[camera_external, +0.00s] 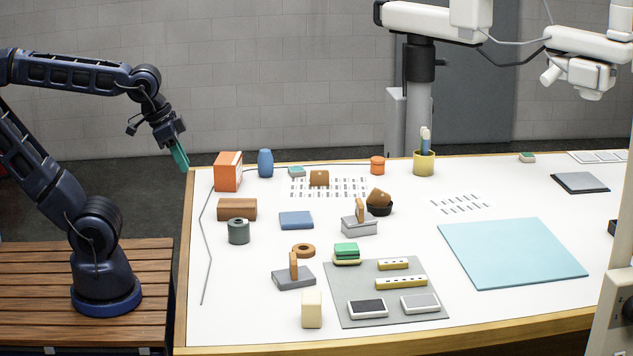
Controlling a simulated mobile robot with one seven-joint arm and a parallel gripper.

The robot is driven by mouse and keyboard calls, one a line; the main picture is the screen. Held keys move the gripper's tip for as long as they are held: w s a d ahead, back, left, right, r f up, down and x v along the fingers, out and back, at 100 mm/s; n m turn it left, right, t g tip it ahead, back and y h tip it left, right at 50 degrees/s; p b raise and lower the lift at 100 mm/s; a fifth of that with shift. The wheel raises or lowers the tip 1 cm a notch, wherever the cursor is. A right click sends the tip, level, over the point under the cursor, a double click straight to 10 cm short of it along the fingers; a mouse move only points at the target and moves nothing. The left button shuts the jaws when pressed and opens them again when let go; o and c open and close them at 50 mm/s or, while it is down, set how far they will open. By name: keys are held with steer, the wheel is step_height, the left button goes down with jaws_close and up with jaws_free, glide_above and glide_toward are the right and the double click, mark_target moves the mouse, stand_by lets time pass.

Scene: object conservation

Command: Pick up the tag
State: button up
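My gripper (181,158), with teal fingers, hangs in the air at the left, beyond the table's left edge and apart from everything on it. Its fingers are seen nearly edge-on, so I cannot tell whether it is open or shut. Several small brown pieces look like tags. One brown tag (319,178) is on the printed sheet at the back. Another brown tag (379,196) leans in a black bowl (379,209). A third (360,209) stands upright at a grey block (359,227). Another (293,264) stands upright at a grey base (294,280) nearer the front.
An orange box (227,174) and a blue vase (265,163) stand at the table's back left, near my gripper. A grey mat (340,302) holds several items. A light blue mat (512,252) is bare.

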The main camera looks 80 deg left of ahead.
steer(key=w+a+r, duration=0.2)
steer(key=w, duration=0.6)
steer(key=w+a+r, duration=0.1)
steer(key=w, duration=0.7)
steer(key=m, duration=0.1)
glide_above(375, 194)
steer(key=s+a, duration=0.1)
steer(key=s, duration=0.2)
step_height(375, 194, down, 15)
steer(key=x, duration=0.5)
steer(key=shift+s+f, duration=0.1)
steer(key=shift+f, duration=0.05)
steer(key=shift+s+d+x, duration=0.1)
steer(key=shift+x, duration=1.25)
steer(key=shift+s+d+x, duration=0.1)
steer(key=shift+s+x, duration=0.05)
steer(key=shift+x, duration=1.2)
jaws_close()
